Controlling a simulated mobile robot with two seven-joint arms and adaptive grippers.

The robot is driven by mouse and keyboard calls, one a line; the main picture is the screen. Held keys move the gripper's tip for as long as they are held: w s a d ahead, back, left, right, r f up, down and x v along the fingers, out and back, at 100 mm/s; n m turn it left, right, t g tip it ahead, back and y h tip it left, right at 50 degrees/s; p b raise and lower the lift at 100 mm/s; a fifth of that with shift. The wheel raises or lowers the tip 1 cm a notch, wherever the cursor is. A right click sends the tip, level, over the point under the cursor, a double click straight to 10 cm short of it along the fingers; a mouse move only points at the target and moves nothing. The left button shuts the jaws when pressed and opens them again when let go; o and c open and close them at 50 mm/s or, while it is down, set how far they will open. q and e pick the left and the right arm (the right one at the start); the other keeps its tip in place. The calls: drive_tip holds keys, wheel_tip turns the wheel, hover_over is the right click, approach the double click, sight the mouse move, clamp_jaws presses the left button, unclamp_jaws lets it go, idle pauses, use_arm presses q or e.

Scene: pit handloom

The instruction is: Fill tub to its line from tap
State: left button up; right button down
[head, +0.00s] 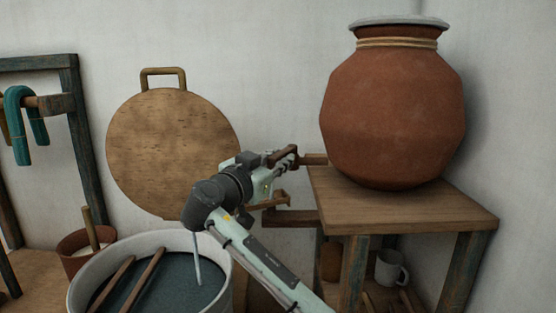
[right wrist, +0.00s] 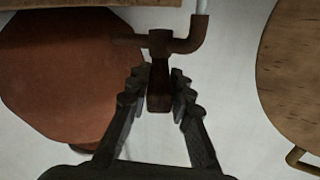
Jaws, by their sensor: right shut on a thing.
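The white tub (head: 75,294) stands at the lower left in the head view, with dark blue-grey liquid (head: 185,282) below its rim. A pale thin stream (head: 197,262) comes down into it from behind my arm. I cannot make out a fill line. The brown tap (right wrist: 160,42) comes out of the clay pot (head: 392,110). In the right wrist view, which is upside down, a pale stream (right wrist: 202,7) leaves its spout. My right gripper (right wrist: 160,90) is shut on the tap's lever (right wrist: 160,100); in the head view my arm hides most of the tap. My left gripper is out of view.
The pot stands on a wooden stand (head: 410,208), with a white mug (head: 391,269) below. Two sticks (head: 135,285) lie across the tub. A round wooden lid (head: 165,150) leans on the wall. A small brown pot (head: 78,262) stands left of the tub.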

drive_tip(key=shift+f, duration=0.1)
drive_tip(key=shift+d+f+y+b, duration=0.1)
drive_tip(key=shift+y+b, duration=0.2)
drive_tip(key=shift+s+d+n+t+y, duration=0.15)
drive_tip(key=shift+d+n+t+y, duration=0.3)
drive_tip(key=shift+n+y, duration=0.7)
drive_tip(key=shift+s+d+n+t+y, duration=0.15)
drive_tip(key=shift+d+n+y, duration=0.55)
drive_tip(key=shift+y, duration=0.8)
drive_tip(key=shift+s+d+n+t+y, duration=0.1)
drive_tip(key=shift+d+n+t+y, duration=0.35)
drive_tip(key=shift+n+y, duration=0.75)
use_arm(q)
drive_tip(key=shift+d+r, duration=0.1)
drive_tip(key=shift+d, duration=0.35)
use_arm(e)
drive_tip(key=c, duration=1.3)
unclamp_jaws()
drive_tip(key=shift+c, duration=0.2)
